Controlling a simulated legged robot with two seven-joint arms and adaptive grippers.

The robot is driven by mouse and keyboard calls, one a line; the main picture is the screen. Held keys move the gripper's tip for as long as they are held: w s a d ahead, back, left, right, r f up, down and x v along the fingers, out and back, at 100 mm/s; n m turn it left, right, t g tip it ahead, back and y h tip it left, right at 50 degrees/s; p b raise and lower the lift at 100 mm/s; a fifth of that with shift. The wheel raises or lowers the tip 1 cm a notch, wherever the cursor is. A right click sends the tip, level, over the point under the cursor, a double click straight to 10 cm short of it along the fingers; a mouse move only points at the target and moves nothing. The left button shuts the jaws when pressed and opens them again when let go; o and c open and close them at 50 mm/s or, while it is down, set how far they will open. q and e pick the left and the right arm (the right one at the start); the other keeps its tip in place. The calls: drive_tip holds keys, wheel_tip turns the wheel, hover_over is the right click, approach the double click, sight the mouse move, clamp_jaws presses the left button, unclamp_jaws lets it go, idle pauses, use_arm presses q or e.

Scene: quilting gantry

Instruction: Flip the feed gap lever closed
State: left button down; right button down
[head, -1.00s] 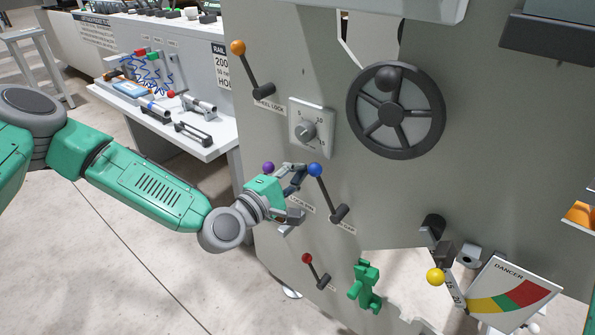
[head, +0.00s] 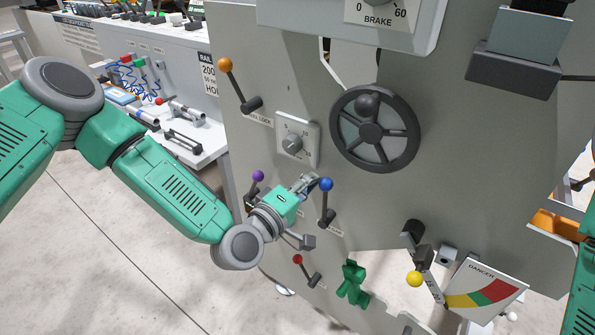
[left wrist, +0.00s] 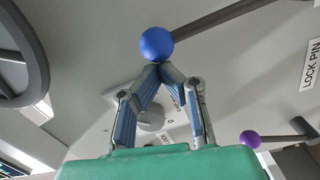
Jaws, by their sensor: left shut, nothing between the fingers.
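A lever with a blue ball knob (head: 326,184) stands nearly upright on the grey panel (head: 275,60). The small label beside its pivot is too small for me to read in full. My left gripper (head: 314,179) is shut and empty, just left of the blue knob. In the left wrist view, its closed fingertips (left wrist: 159,68) meet at the blue knob (left wrist: 156,44); they look touching or nearly so. The knob is not between the fingers. My right gripper is out of view.
A purple-knobbed lever (head: 258,176) sits close behind my left wrist. Nearby are a red-knobbed lever (head: 298,259), orange-knobbed lever (head: 225,65), dial (head: 292,143), handwheel (head: 375,130) and yellow-knobbed lever (head: 415,279). A green figure-like piece (head: 353,283) is below.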

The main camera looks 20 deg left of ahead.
use_arm(q)
drive_tip(key=s+d+m+p, duration=0.2)
drive_tip(key=d+m+p, duration=0.1)
drive_tip(key=d+m, duration=0.3)
drive_tip(key=shift+s+d+f, duration=0.3)
drive_tip(key=shift+s+d, duration=0.05)
drive_tip(key=shift+d, duration=0.3)
drive_tip(key=shift+f, duration=0.15)
